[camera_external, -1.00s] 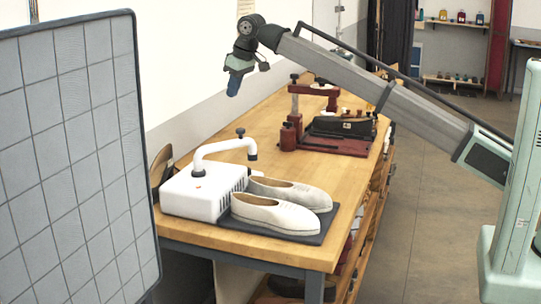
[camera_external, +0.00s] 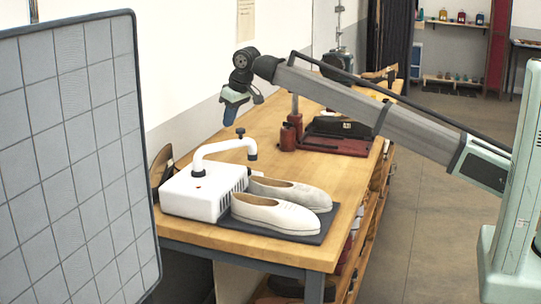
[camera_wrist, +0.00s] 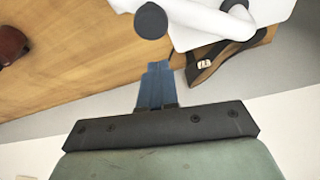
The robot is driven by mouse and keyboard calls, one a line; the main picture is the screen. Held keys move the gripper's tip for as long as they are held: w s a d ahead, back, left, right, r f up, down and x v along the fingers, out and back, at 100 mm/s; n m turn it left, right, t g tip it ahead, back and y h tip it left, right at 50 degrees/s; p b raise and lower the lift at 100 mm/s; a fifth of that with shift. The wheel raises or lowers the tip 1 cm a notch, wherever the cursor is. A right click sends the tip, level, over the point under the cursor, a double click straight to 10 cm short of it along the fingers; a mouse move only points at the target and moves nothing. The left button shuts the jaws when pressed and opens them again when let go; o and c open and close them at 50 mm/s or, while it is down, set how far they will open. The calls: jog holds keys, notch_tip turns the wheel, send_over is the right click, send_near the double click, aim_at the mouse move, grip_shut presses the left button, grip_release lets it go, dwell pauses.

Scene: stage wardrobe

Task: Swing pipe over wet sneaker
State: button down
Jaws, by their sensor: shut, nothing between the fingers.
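A white blower box (camera_external: 195,200) stands at the near end of the bench. Its bent white pipe (camera_external: 222,147) carries a black knob (camera_external: 240,132) on top and a dark outlet (camera_external: 252,155), which points down near the heel end of the rear shoe. Two pale shoes, a rear one (camera_external: 295,193) and a front one (camera_external: 275,214), lie on a dark mat (camera_external: 305,238); I cannot tell which is wet. My gripper (camera_external: 231,120) is shut and empty, above and behind the pipe. In the wrist view its blue fingers (camera_wrist: 158,68) are together, below a black round knob (camera_wrist: 151,20).
A red press-like device (camera_external: 335,145) stands further back on the bench (camera_external: 275,155). A brown object (camera_external: 160,168) stands behind the box and shows in the wrist view (camera_wrist: 230,55). A gridded panel (camera_external: 75,150) fills the left foreground.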

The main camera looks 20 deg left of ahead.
aim_at(241, 135)
jog(key=shift+s+d+f, duration=0.1)
jog(key=shift+s+d, duration=0.05)
jog(key=shift+d, duration=0.45)
jog(key=shift+s+d+f, duration=0.1)
jog(key=shift+d, duration=0.45)
jog(key=shift+s+d+m+t, duration=0.5)
jog(key=shift+s+d+m, duration=0.8)
jog(key=shift+d+m, duration=0.3)
jog(key=shift+s+d, duration=0.5)
jog(key=shift+s, duration=0.25)
jog(key=shift+s+d, duration=0.45)
jog(key=shift+s, duration=0.25)
